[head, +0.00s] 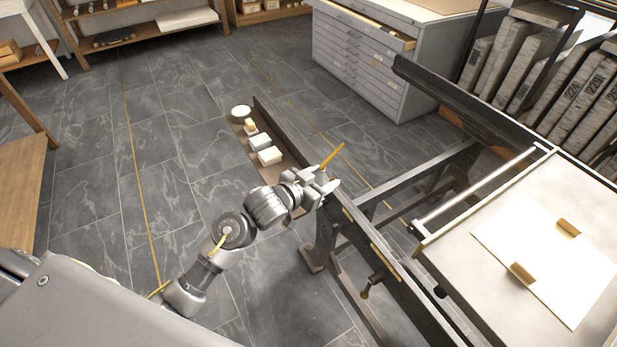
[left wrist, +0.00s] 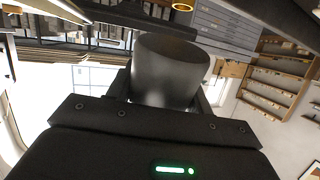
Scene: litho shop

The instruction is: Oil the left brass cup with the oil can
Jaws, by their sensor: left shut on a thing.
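My left gripper (head: 322,187) is shut on the oil can, above the near end of the press's dark side rail. The can's brass-coloured spout (head: 333,156) sticks up and to the right past the fingers; its body is mostly hidden in the head view. In the left wrist view the oil can (left wrist: 170,72) is a dark grey cylinder between the fingers. A brass-coloured ring (left wrist: 182,7) shows at the top edge of that view; I cannot tell whether it is the left brass cup. No cup shows clearly in the head view. My right gripper is not in view.
A narrow shelf beside the rail bears a white dish (head: 241,111) and small pale blocks (head: 269,155). A grey drawer cabinet (head: 365,60) stands behind.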

